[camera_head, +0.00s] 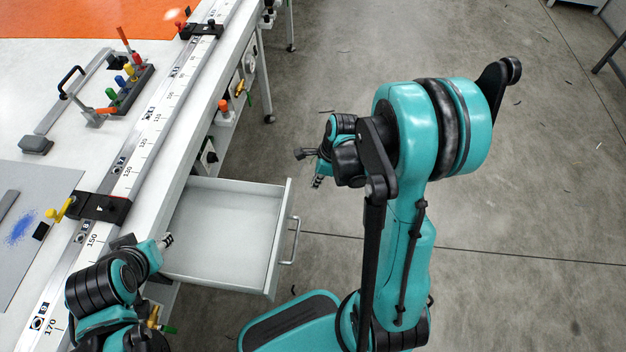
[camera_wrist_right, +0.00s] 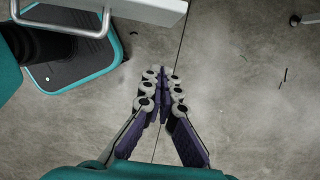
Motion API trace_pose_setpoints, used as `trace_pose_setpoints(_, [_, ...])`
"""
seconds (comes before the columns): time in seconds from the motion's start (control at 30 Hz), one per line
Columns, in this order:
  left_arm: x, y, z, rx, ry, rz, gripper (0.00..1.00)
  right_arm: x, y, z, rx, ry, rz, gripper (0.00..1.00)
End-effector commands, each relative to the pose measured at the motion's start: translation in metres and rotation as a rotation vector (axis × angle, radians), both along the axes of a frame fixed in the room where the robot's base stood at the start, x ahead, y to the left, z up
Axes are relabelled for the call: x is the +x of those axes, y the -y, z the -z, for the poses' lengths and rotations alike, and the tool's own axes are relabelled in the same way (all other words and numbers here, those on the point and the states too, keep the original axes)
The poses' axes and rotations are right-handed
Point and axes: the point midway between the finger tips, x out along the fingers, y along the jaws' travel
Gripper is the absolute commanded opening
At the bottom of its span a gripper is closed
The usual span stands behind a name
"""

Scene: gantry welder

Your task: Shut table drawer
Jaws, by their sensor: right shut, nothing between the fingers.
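The table drawer (camera_head: 222,222) is pulled out from under the white table's side and looks empty. Its front panel faces right and carries a metal bar handle (camera_head: 291,241). The handle (camera_wrist_right: 75,30) and the drawer's front edge (camera_wrist_right: 155,5) also show at the top of the right wrist view. My right gripper (camera_head: 312,168) is beyond the drawer's upper right corner, apart from it. Its fingers are shut and empty in the right wrist view (camera_wrist_right: 160,85). My left gripper (camera_head: 166,241) is at the drawer's left side, by the table edge; its finger opening is unclear.
The white table (camera_head: 60,145) carries a ruled rail (camera_head: 140,160) with black clamps, and a black holder with coloured-handled tools (camera_head: 128,88). An orange panel (camera_head: 80,18) lies at the far end. Knobs and fittings line the table's side. The concrete floor (camera_head: 530,200) to the right is mostly clear.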

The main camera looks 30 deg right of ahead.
Motion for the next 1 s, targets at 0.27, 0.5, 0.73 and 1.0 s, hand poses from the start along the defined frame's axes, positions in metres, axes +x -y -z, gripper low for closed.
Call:
trace_pose_setpoints(0.27, [0.000, 0.000, 0.032, 0.000, 0.000, 0.000, 0.40, 0.009, -0.012, 0.063, -0.001, 0.000, -0.003, 0.00])
trace_pose_setpoints(0.5, [0.000, 0.000, 0.038, 0.000, 0.000, 0.000, 0.40, 0.026, -0.039, 0.062, -0.002, 0.001, -0.005, 0.00])
trace_pose_setpoints(0.73, [0.000, 0.000, 0.040, 0.000, 0.000, 0.000, 0.40, 0.031, -0.046, 0.061, -0.002, 0.001, -0.001, 0.00])
trace_pose_setpoints(1.0, [0.000, 0.000, 0.040, 0.000, 0.000, 0.000, 0.40, 0.031, -0.046, 0.060, -0.001, 0.001, -0.003, 0.00])
